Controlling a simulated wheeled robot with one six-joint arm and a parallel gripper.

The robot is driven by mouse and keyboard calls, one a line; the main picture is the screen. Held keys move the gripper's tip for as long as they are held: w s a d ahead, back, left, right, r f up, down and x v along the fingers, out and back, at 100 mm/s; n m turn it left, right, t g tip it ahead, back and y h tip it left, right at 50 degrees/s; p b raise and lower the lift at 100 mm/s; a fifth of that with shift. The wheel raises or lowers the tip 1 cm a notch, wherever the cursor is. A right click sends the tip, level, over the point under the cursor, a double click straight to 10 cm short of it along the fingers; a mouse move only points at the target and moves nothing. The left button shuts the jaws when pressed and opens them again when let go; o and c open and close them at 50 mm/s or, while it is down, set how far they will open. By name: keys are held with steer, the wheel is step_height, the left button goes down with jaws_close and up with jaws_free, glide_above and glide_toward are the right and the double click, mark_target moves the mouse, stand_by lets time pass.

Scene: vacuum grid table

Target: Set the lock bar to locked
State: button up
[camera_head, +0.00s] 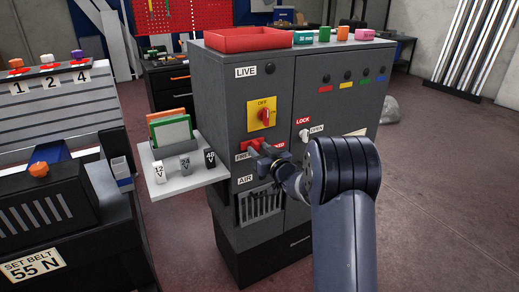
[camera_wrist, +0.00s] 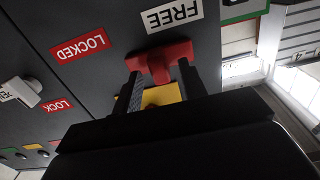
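The lock bar is a red T-shaped handle (camera_head: 253,143) on the front of the grey cabinet. It also shows in the wrist view (camera_wrist: 160,58), which is upside down, close beside the white FREE label (camera_wrist: 173,15). The red LOCKED label (camera_wrist: 78,46) lies further along, with bare panel between it and the bar. My gripper (camera_head: 266,152) is at the bar and partly hides it in the head view. In the wrist view its two fingers (camera_wrist: 160,76) are apart, one on each side of the red stem, with gaps visible. Contact with the bar cannot be told.
Above the bar is a yellow plate with a red rotary switch (camera_head: 264,114). A white lever (camera_head: 304,135) is to the right, by LOCK and OPEN labels. A side shelf (camera_head: 180,180) with cards and labelled blocks juts out left. A red tray (camera_head: 248,39) sits on top.

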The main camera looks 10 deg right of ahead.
steer(key=shift+w+a, duration=0.1)
steer(key=shift+w, duration=0.15)
steer(key=shift+c, duration=0.4)
jaws_close()
